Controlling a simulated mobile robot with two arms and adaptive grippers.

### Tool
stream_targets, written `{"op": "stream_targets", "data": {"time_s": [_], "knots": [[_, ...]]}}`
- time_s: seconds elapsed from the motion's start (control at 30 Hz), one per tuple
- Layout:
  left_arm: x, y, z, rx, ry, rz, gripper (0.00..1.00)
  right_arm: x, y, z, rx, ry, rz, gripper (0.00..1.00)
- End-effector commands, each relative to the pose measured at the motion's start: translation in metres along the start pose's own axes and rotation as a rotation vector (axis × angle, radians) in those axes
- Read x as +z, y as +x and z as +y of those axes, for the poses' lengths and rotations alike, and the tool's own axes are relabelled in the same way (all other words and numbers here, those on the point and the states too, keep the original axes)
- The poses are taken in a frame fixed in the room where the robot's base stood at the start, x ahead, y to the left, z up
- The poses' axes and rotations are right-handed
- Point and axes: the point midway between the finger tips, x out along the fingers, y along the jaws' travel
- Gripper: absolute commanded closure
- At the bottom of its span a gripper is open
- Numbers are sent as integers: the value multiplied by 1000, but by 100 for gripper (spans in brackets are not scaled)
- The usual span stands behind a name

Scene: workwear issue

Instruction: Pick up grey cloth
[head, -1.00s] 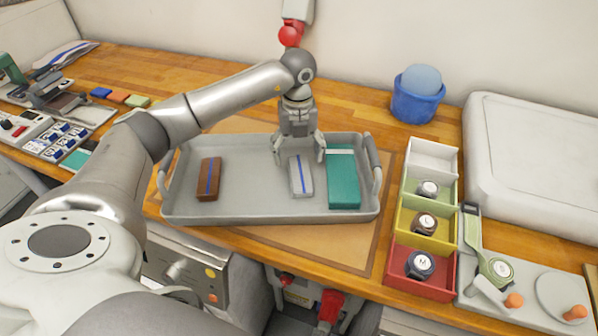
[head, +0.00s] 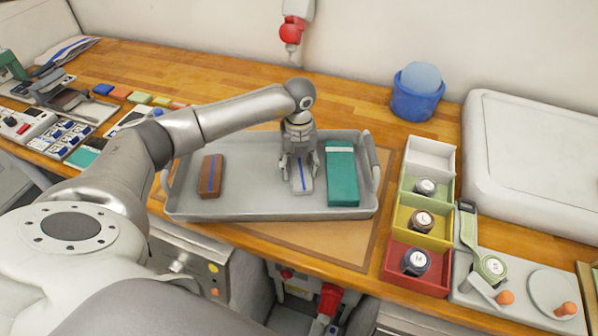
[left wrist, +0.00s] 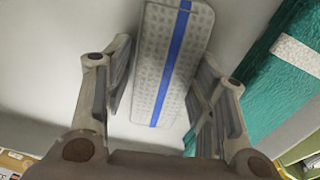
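The grey cloth (head: 302,186) is a folded pale grey bundle with a blue stripe, lying on the grey tray (head: 235,207). My left gripper (head: 300,172) points down over it, its fingers on either side of the cloth. In the left wrist view the patterned grey cloth (left wrist: 168,70) lies between the two open fingers. A gap shows at the left finger; the right finger is close to the cloth, and I cannot tell whether it touches. The gripper hides part of the cloth in the head view. My right gripper is not in view.
A teal folded cloth (head: 342,178) lies close to the right of the grey one. A brown folded cloth (head: 210,175) with a blue stripe lies farther left. Coloured bins with watches (head: 427,166) and a blue bucket (head: 417,100) stand to the right.

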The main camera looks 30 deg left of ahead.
Motion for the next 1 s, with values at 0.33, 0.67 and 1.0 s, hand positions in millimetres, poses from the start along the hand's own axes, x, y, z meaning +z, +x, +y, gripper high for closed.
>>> {"op": "stream_targets", "data": {"time_s": [0.33, 0.67, 1.0], "knots": [[0, -1, 0, 0, 0, 0, 72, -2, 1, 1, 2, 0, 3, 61], [1, -27, -1, -4, 0, -5, 72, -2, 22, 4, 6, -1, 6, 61], [-65, -94, -10, -4, 8, -4, 72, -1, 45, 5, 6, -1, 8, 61]]}}
